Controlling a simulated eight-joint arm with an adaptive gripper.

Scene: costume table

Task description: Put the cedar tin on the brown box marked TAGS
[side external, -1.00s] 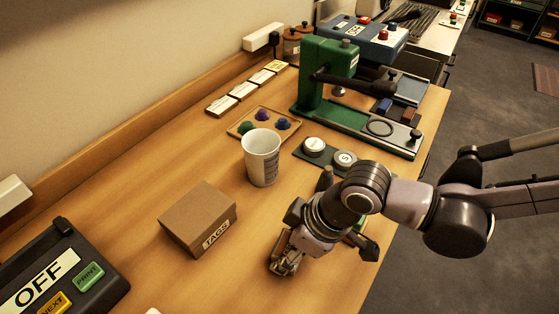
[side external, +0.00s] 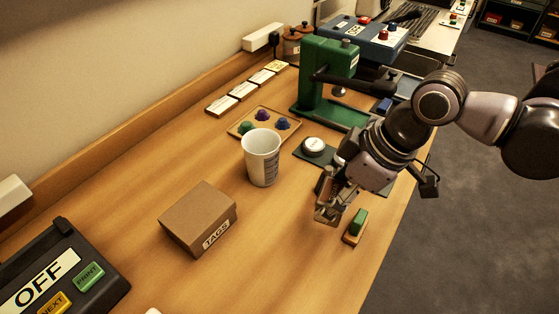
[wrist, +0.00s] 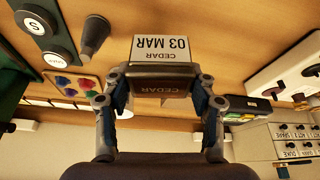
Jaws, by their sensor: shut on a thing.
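The cedar tin (wrist: 162,83) is dark brown with a white face reading CEDAR 03 MAR, upside down in the wrist view. My gripper (wrist: 160,92) is shut on it, with one finger at each side. In the side external view my gripper (side external: 328,212) is right of the box and appears above the table; the tin is largely hidden there. The brown box marked TAGS (side external: 195,211) sits closed on the table, left of my gripper and apart from it. Its top is bare.
A white cup (side external: 262,160) stands between the box and the tray of coloured knobs (side external: 240,131). A green-topped block (side external: 355,227) lies right of my gripper. A green press (side external: 325,75) stands behind. The OFF panel (side external: 60,275) is at front left. Table between box and gripper is clear.

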